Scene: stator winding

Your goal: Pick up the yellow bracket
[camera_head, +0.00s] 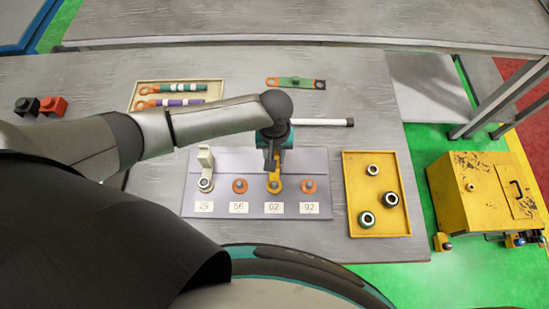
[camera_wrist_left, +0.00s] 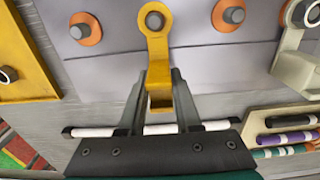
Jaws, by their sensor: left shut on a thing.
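The yellow bracket (camera_head: 275,182) stands at the position labelled 62 on the grey-lilac board (camera_head: 235,163). Its ring end surrounds a grey peg, as the left wrist view shows (camera_wrist_left: 157,45). My left gripper (camera_head: 271,163) is above the board and shut on the bracket's raised end. In the left wrist view the two dark fingers (camera_wrist_left: 160,88) are on either side of that end. I cannot tell whether the ring is lifted off the board. My right gripper is not in view.
A white bracket (camera_head: 205,165) stands at the left of the board. Orange rings sit around pegs beside the yellow bracket. A yellow tray (camera_head: 376,228) with round parts lies to the right. A white-and-black rod (camera_head: 325,122) and a green bar (camera_head: 297,83) lie behind.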

